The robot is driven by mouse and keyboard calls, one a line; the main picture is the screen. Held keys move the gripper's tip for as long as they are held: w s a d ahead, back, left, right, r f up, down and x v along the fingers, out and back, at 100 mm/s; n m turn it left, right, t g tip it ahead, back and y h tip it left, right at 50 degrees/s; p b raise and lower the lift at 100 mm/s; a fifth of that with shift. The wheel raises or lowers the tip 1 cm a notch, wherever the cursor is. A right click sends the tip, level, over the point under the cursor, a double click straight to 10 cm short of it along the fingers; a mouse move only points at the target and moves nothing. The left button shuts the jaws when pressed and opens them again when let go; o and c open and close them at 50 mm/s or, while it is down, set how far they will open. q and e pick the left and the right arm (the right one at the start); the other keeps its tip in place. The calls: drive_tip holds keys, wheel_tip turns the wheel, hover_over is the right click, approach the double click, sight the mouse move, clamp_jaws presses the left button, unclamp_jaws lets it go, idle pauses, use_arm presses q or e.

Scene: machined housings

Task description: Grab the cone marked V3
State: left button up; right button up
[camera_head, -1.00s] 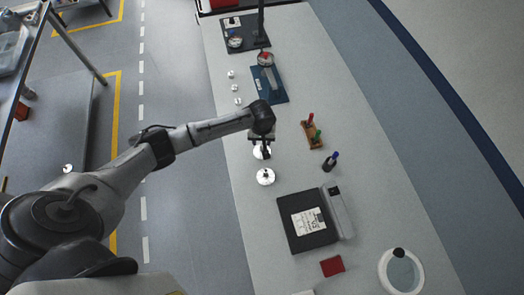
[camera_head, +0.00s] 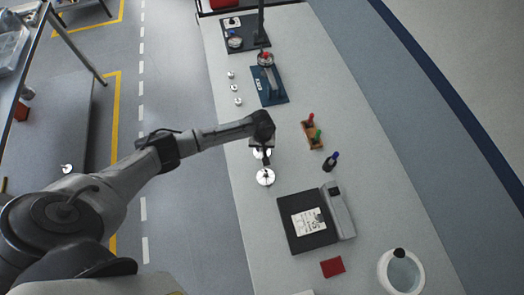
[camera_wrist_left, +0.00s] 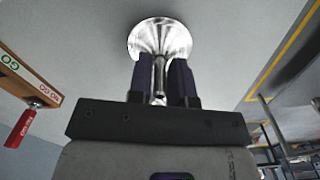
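In the head view my left gripper (camera_head: 265,155) points down over a pale metal cone (camera_head: 258,153), partly hidden by the fingers. The left wrist view shows a shiny cone (camera_wrist_left: 160,38) with a round flared base and a narrow stem. The stem lies between my two dark fingers (camera_wrist_left: 160,82), with no clear gap at either side, so they look shut on it. A second pale round piece (camera_head: 265,177) stands just nearer on the bench. No V3 mark is readable on either. My right gripper is not in view.
A dark blue-topped piece (camera_head: 330,162) and a black box (camera_head: 305,222) are nearer. Small white pieces (camera_head: 235,88) and a blue plate (camera_head: 269,88) are farther off. The bench's right side is mostly bare.

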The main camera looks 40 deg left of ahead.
use_arm(q)
clamp_jaws()
